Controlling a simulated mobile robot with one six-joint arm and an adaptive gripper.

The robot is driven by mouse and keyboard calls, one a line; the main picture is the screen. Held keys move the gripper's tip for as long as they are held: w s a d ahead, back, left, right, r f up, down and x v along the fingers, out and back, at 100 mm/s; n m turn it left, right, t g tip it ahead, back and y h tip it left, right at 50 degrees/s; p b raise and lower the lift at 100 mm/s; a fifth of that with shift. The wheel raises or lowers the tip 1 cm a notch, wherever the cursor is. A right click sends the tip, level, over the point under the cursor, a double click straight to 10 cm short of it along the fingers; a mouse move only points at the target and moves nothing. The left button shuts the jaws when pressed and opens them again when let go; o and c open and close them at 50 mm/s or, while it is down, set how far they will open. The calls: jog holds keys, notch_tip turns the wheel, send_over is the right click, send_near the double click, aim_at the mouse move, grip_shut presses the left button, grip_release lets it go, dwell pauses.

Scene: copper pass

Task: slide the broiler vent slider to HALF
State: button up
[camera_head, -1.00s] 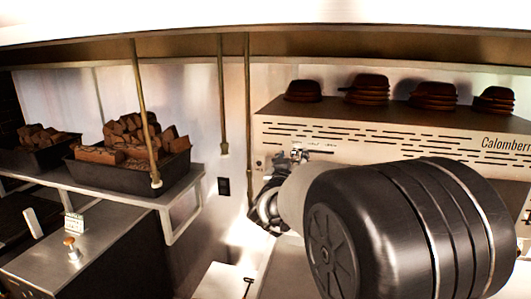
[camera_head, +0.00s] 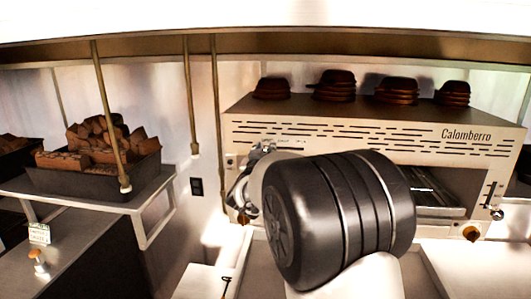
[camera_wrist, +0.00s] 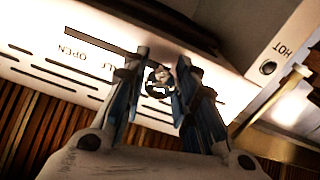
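The broiler (camera_head: 330,130) is a pale metal unit marked Calomberro. Its vent slider has a small round metal knob (camera_wrist: 158,80), seen in the wrist view between my fingers. A dark slot (camera_wrist: 60,38) runs along the panel beside printed words: OPEN is readable, and HALF is partly covered by my left finger. The knob sits past HALF, on the side away from OPEN. My gripper (camera_wrist: 160,75) is open, with its two fingers either side of the knob and small gaps showing. In the head view my gripper (camera_head: 262,150) is at the broiler's upper left front, largely hidden by my arm.
Stacked brown bowls (camera_head: 335,85) stand on the broiler. A lever (camera_head: 490,195) and orange-brown knobs (camera_head: 472,233) are at its right front. A dark tray (camera_head: 95,180) of brown blocks rests on a shelf at left. Hanging rods (camera_head: 190,100) are near my arm. HOT (camera_wrist: 281,47) marks a nearby panel.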

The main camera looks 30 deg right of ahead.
aim_at(284, 148)
grip_shut()
jog(key=s+d+b, duration=0.1)
jog(key=d, duration=0.1)
jog(key=s+d+b, duration=0.1)
jog(key=s+d, duration=0.1)
jog(key=shift+d+b, duration=0.2)
jog(key=shift+b, duration=0.1)
jog(key=shift+w+a, duration=0.15)
jog(key=shift+a, duration=0.05)
jog(key=o, duration=0.5)
grip_release()
